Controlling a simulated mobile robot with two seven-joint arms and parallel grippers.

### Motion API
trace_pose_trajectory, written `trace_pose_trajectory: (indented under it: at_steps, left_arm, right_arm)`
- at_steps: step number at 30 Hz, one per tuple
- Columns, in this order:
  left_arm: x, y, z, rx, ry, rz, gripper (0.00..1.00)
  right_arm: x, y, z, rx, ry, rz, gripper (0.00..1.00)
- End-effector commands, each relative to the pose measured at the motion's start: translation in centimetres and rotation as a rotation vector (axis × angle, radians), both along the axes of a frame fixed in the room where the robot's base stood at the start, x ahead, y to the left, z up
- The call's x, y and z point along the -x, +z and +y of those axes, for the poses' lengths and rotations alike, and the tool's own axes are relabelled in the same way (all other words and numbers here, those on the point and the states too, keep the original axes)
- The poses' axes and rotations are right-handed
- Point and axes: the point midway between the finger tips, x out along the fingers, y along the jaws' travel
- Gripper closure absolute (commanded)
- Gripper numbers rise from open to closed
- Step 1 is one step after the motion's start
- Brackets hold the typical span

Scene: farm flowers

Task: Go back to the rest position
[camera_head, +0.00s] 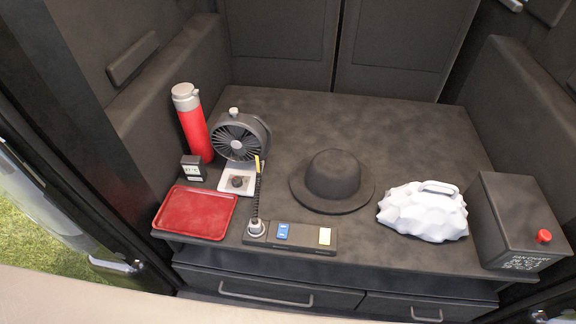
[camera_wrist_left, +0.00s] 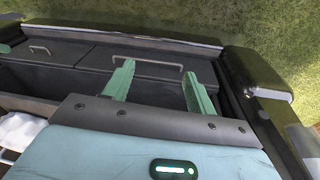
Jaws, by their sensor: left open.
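My left gripper (camera_wrist_left: 158,78) shows in the left wrist view with its two green fingers spread apart. Nothing is between them. The fingers point toward the dark drawer front with a metal handle (camera_wrist_left: 157,68); whether they touch it I cannot tell. Neither gripper shows in the head view, and my right gripper is in no view.
A dark counter (camera_head: 300,110) holds a red flask (camera_head: 196,135), a fan (camera_head: 238,138), a red tray (camera_head: 196,212), a black hat (camera_head: 332,180), a white lumpy object (camera_head: 424,211) and a black box with a red button (camera_head: 517,220). Drawers (camera_head: 265,293) lie below its front edge.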

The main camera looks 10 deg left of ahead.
Motion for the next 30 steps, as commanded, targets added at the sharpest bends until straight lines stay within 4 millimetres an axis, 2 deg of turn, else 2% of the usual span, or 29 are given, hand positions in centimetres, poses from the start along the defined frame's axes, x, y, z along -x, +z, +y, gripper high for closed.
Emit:
trace_pose_trajectory:
  at_steps: [3,5,14,24,30]
  left_arm:
    - [2.3,0.4,2.4,-0.066,0.003,0.024,0.44]
    - [2.8,0.3,3.2,-0.09,0.001,0.023,0.44]
    - [-0.2,-3.4,2.0,-0.045,0.004,-0.157,0.44]
    - [-2.8,-8.1,0.6,0.028,0.013,-0.456,0.44]
    - [-3.2,-9.2,0.1,0.06,0.018,-0.593,0.44]
  right_arm:
    - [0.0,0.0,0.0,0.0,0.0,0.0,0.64]
    - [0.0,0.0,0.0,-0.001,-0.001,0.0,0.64]
    - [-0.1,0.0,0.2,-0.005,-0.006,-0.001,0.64]
    - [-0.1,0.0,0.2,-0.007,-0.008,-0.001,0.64]
    - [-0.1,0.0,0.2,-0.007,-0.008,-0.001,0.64]
